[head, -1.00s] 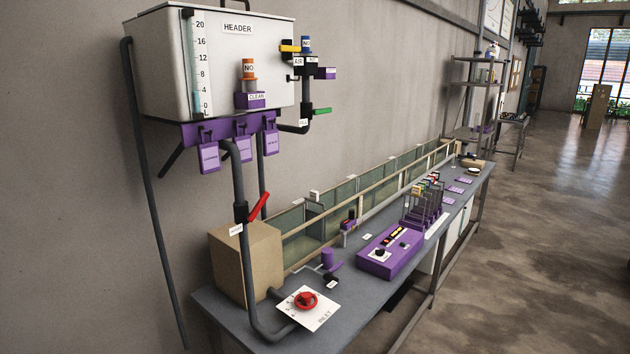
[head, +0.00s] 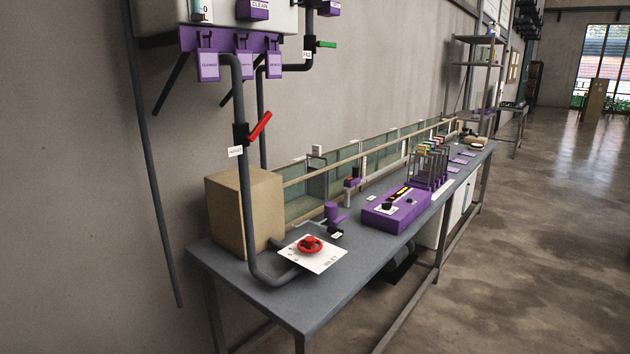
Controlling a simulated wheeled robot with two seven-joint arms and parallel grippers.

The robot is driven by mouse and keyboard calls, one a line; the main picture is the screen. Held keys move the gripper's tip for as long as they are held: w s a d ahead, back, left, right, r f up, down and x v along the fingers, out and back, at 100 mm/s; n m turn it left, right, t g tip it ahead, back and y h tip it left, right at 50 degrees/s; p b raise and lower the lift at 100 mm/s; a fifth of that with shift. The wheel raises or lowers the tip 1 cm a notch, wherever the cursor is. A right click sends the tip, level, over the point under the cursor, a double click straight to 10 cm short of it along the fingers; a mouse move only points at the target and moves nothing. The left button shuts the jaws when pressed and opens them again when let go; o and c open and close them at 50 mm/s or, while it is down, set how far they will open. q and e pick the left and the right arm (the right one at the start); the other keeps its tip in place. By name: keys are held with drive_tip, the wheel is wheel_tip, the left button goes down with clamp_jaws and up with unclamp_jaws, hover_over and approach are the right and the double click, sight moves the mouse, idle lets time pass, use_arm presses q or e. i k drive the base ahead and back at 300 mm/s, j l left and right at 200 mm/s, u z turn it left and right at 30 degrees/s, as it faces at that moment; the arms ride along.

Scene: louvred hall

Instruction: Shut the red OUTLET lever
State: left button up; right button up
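The red lever (head: 260,126) sits on a dark valve on the grey vertical pipe below the header tank. It slants up and to the right, off the line of the pipe. A small white tag (head: 235,152) hangs beside the valve; its lettering is too small to read surely. The pipe (head: 246,215) runs down in front of a brown box and bends onto the bench by the red INLET wheel (head: 309,245). Neither of my grippers is in view.
The grey bench (head: 320,292) carries a brown box (head: 236,205), a long glass channel, a purple control box (head: 396,212) and a rack of several bottles. The header tank (head: 160,15) hangs above, with a green lever (head: 326,44) at right. Open floor lies right of the bench.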

sight(251, 136)
drive_tip(key=i+l+u, duration=0.45)
drive_tip(key=i+l, duration=0.4)
drive_tip(key=i+l+u, duration=0.25)
drive_tip(key=l, duration=0.25)
drive_tip(key=i+l+u, duration=0.2)
drive_tip(key=i+l, duration=0.25)
drive_tip(key=i+l+u, duration=0.25)
drive_tip(key=l, duration=0.5)
drive_tip(key=i+l+u, duration=0.2)
drive_tip(key=l, duration=0.45)
drive_tip(key=i+l+u, duration=0.25)
drive_tip(key=l, duration=0.45)
drive_tip(key=l+u, duration=0.25)
drive_tip(key=l, duration=0.45)
drive_tip(key=i, duration=0.05)
